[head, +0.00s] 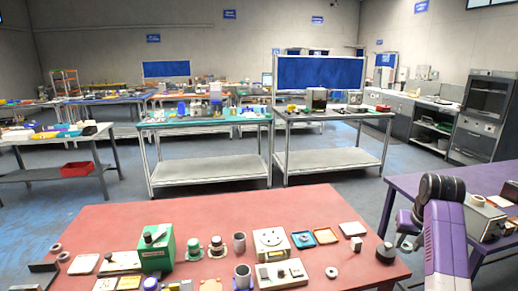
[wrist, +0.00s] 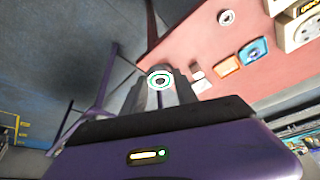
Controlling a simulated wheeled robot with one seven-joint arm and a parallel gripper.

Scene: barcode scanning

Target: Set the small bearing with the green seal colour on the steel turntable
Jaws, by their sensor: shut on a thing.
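My gripper (wrist: 160,90) is shut on a small bearing (wrist: 160,78) with a green ring around its dark bore. The bearing sits at the fingertips, its face toward the wrist camera, held off the red table. In the head view my gripper (head: 403,242) is at the right end of the red table, partly covered by my purple arm; the bearing cannot be made out there. I cannot surely pick out the steel turntable. A beige unit with a round pale top (head: 271,240) stands mid-table, and a dark round piece (head: 385,252) is near my gripper.
On the red table (head: 220,212) are a blue tray (head: 302,239) with a ring in it, an orange tray (head: 325,236), a pale plate (head: 352,229), a loose ring (head: 332,272) and a green machine (head: 158,246). A purple table (head: 430,185) stands at right.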

